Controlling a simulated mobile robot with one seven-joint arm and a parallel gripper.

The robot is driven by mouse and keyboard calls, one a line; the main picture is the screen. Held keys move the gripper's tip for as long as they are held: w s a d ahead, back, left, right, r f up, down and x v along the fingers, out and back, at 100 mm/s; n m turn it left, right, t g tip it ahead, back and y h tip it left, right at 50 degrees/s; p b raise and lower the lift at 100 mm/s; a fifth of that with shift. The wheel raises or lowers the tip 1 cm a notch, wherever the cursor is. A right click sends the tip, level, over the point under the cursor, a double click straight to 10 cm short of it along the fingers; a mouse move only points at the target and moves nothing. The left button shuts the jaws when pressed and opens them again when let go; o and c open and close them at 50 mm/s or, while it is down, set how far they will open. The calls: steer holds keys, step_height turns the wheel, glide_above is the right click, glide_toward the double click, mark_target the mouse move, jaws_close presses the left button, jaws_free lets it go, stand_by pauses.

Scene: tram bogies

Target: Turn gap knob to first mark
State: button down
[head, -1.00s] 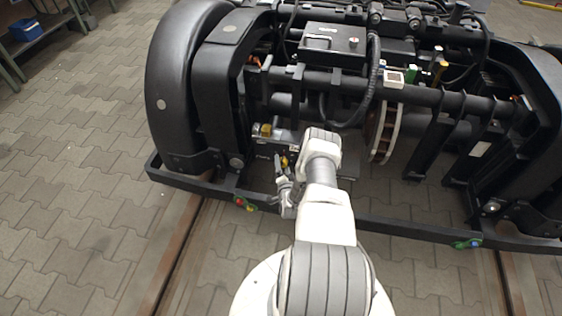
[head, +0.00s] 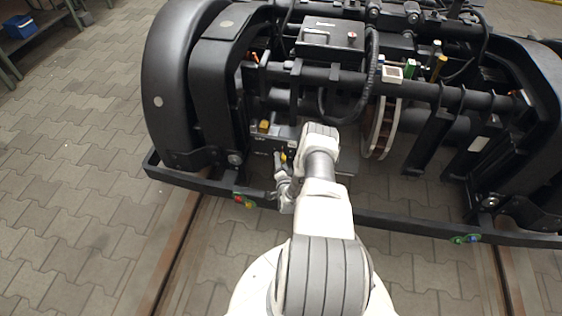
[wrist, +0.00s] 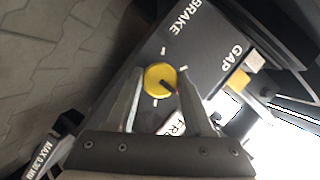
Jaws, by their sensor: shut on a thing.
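The gap knob (wrist: 160,79) is a round yellow knob with a dark pointer bar, on a dark panel (wrist: 198,62) lettered "BRAKE GAP". In the wrist view the bar points to the lower right. White tick marks sit around the knob above, at upper right and below. My gripper (wrist: 160,81) has one finger on each side of the knob and is shut on it. In the head view my gripper (head: 283,163) is at the panel low on the bogie's front, and the knob is mostly hidden there.
A yellow block (wrist: 238,81) sits right of the knob. A red-and-white label (wrist: 171,123) is partly hidden behind my fingers. The black bogie frame (head: 400,229) runs across in front, with a brake disc (head: 382,128) to the right. Paved floor at left is clear.

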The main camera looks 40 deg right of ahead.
steer(key=shift+r, duration=0.1)
steer(key=n+g+h, duration=0.2)
steer(key=n, duration=0.3)
steer(key=n+g+h, duration=0.2)
steer(key=n+g, duration=0.1)
steer(key=n, duration=0.3)
steer(key=n+g+h, duration=0.3)
steer(key=n, duration=0.2)
steer(key=shift+w+a+n, duration=0.25)
steer(key=shift+w+n, duration=0.15)
stand_by(0.7)
stand_by(0.4)
steer(key=shift+c, duration=1.5)
jaws_free()
steer(key=shift+s+a, duration=0.1)
